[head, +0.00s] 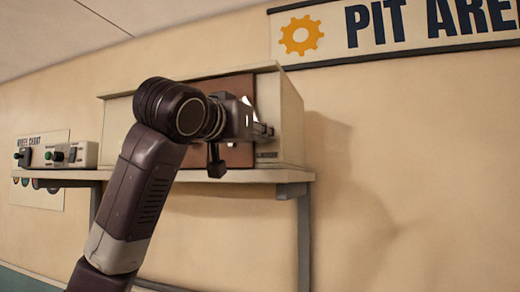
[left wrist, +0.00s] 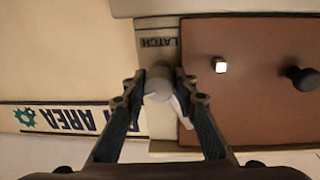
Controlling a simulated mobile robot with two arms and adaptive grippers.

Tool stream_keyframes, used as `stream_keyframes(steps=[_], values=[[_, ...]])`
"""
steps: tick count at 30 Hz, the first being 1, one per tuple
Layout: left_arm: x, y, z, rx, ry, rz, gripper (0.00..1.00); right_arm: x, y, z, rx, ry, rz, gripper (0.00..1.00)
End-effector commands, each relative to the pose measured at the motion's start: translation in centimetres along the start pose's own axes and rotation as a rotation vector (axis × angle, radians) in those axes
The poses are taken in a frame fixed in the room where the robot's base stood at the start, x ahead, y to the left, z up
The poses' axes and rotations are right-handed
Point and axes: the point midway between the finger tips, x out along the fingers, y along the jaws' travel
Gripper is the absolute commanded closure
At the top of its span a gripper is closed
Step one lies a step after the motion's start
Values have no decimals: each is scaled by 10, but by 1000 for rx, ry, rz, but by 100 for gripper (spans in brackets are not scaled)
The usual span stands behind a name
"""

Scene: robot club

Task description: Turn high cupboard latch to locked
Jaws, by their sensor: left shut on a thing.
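The high cupboard (head: 291,115) is a beige box on a wall shelf, with a brown door (head: 240,155) that also fills the right of the left wrist view (left wrist: 250,55). The latch (left wrist: 158,84) is a light grey knob with a pale lever pointing down and right, beside the door edge. In the head view my left gripper (head: 264,130) is at the cupboard front and mostly hides the latch. My right gripper is not in view.
The shelf (head: 250,177) carries the cupboard and, further left, small control boxes (head: 72,154). The wall right of the cupboard is bare below the sign (head: 400,28).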

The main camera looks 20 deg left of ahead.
Motion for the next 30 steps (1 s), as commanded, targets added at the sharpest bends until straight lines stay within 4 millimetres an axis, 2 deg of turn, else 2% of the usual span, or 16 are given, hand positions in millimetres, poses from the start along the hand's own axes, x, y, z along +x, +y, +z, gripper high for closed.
stream_keyframes(steps=[1,10,30], values=[[0,1,4,-46,2,0,100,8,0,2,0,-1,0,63],[0,2,4,-330,21,-11,100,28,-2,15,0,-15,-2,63],[0,2,2,-922,64,-33,100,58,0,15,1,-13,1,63]])
